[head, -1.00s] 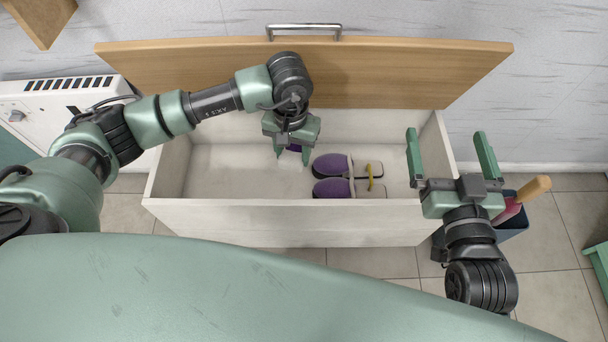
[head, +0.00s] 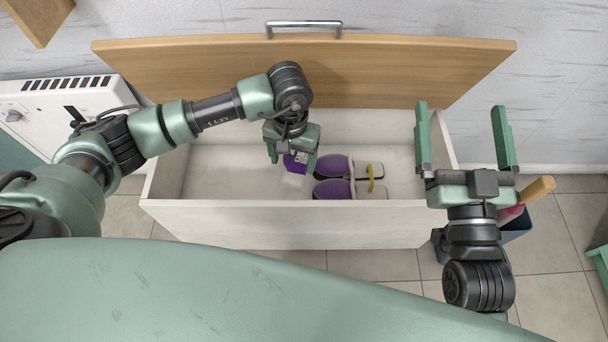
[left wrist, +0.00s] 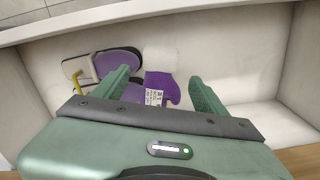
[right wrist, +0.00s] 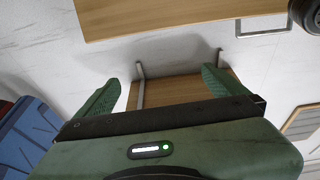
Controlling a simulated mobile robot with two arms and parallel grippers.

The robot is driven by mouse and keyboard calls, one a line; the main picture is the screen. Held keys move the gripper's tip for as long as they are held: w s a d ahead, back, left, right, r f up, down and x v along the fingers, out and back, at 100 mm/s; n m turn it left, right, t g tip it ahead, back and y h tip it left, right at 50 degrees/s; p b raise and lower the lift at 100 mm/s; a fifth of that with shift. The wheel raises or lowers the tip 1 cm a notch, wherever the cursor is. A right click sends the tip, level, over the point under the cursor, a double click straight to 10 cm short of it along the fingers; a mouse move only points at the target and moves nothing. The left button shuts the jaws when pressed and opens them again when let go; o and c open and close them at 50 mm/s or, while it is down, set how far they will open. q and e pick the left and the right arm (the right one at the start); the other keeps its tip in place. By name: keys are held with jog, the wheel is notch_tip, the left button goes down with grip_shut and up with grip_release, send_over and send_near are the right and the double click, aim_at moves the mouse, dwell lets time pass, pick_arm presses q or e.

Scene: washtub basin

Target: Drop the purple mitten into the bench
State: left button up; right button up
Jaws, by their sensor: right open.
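The purple mitten (head: 296,163), with a white cuff and a printed label, is inside the white bench (head: 230,222), between the spread fingers of my left gripper (head: 292,156). In the left wrist view the mitten (left wrist: 161,86) shows gaps to both fingers of the open left gripper (left wrist: 163,92). I cannot tell whether it rests on the bench floor. The bench's wooden lid (head: 400,70) is up.
A pair of purple slippers (head: 334,167) joined by a yellow band lies in the bench, right of the mitten. A white heater (head: 40,110) stands at the left. A dark bin (head: 517,225) stands at the right. The bench's left part is clear.

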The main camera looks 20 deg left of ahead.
pick_arm(q)
jog(key=shift+r, duration=0.2)
notch_tip(320, 180, up, 7)
jog(key=p, duration=0.2)
jog(key=shift+r, duration=0.2)
pick_arm(e)
notch_tip(320, 180, down, 9)
jog(key=d+g+h, duration=0.1)
jog(key=g, duration=0.4)
jog(key=shift+s+d+h, duration=0.15)
jog(key=shift+h, duration=0.15)
